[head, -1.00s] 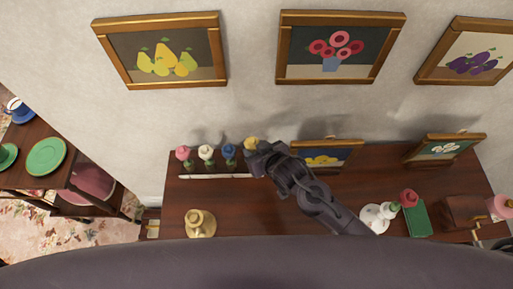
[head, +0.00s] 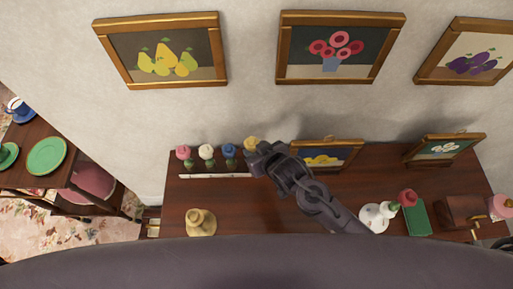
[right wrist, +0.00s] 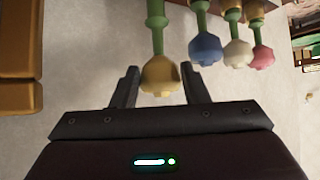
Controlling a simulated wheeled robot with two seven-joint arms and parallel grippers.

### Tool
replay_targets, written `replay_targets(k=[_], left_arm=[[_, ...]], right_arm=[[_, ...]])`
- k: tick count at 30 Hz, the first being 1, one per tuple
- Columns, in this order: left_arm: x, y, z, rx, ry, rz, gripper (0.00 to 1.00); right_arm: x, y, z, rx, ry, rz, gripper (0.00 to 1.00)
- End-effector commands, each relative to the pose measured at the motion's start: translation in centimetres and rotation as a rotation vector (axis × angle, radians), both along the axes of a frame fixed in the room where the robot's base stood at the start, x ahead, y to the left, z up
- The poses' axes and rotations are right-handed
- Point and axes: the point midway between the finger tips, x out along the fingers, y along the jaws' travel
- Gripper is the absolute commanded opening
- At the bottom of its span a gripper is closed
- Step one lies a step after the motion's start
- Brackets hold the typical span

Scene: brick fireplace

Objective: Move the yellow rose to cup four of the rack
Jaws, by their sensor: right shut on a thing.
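The yellow rose (head: 251,143) is at the right end of a row, in line with the blue rose (head: 229,151), white rose (head: 206,152) and pink rose (head: 183,152). The rack (head: 215,176) shows as a pale strip in front of them. My right gripper (head: 256,150) is at the yellow rose and shut on it. In the right wrist view the yellow rose head (right wrist: 160,76) is between the fingers, its green stem upright relative to the others. My arm hides the stem in the head view; I cannot tell whether it sits in a cup. My left gripper is not in view.
A framed picture (head: 328,142) leans on the wall close to the right of my gripper.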

Motion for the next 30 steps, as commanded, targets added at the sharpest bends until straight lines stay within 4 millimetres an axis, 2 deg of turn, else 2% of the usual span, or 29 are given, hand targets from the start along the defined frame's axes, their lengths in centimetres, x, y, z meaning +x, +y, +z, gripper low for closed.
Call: replay_targets(k=[30], left_arm=[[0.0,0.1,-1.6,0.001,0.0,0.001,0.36]], right_arm=[[0.0,0.0,-2.6,0.0,0.0,0.0,0.24]])
